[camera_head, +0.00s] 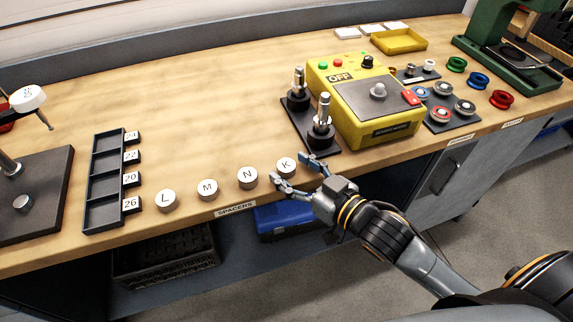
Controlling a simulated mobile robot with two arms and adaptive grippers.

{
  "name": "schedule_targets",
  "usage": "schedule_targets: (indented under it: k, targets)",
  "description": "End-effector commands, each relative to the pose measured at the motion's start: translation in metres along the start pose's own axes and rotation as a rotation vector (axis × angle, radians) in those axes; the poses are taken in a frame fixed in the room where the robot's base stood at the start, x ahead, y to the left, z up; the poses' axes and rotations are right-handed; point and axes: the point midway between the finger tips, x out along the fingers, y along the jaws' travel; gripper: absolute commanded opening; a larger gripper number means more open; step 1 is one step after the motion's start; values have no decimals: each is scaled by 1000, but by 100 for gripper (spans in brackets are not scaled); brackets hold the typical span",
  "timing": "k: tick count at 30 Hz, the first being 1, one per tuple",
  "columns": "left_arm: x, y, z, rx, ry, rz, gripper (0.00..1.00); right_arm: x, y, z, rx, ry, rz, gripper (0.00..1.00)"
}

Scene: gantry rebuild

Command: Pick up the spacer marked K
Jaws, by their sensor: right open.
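The spacer marked K (286,167) is a short silvery cylinder with a white top, upright on the wooden bench. It is the rightmost in a row with spacers N (247,178), M (207,189) and L (165,201). My right gripper (295,171) is open at the bench's front edge. Its two fingers reach toward K, one on the near left and one on the right. I cannot tell whether either finger touches K. My left gripper is not in view.
A dark rack (104,185) with slots numbered 20 to 26 stands left of the spacers. A yellow box (362,104) marked OFF and a dark base with two metal posts (323,121) stand behind and right of K. Coloured rings (479,81) lie farther right.

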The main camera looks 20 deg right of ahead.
Motion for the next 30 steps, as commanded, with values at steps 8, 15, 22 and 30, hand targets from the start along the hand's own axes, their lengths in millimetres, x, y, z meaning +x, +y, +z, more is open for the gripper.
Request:
schedule_targets:
  k: [8,15,22,30]
  targets:
    - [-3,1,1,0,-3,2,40,23,-1,0,0,1,-1,63]
    - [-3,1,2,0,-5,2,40,22,0,0,0,0,-1,51]
    - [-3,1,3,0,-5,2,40,22,0,0,0,0,-1,4]
    - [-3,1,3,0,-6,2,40,22,0,-1,0,1,-1,3]
